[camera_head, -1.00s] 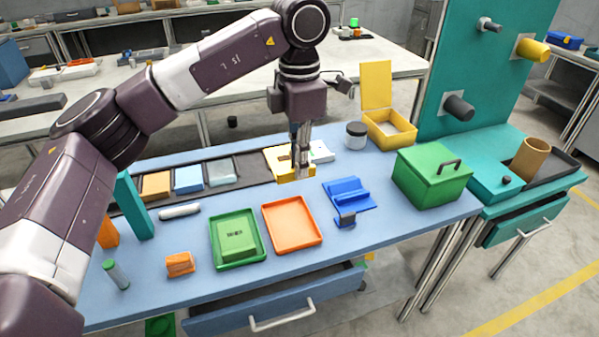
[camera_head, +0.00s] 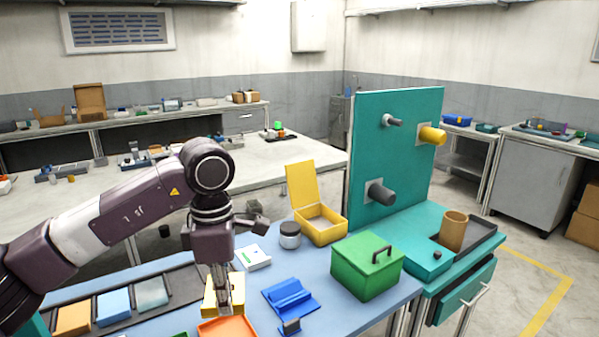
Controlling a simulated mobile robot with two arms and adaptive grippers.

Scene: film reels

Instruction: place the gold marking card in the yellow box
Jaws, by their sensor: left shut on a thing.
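The gold marking card (camera_head: 210,297) is a yellow piece at the right end of the long dark tray. My left gripper (camera_head: 224,303) points down at it and is shut on it; the fingers hide part of the card. I cannot tell whether it is clear of the surface. The yellow box (camera_head: 323,235) stands open toward the back of the blue table, its lid raised, to the right of and behind the gripper. My right gripper is out of view.
A white block (camera_head: 252,257) and a grey-lidded jar (camera_head: 290,236) lie between the gripper and the yellow box. A blue holder (camera_head: 289,297) and a green lidded box (camera_head: 367,266) stand to the right. An orange tray (camera_head: 228,329) is in front.

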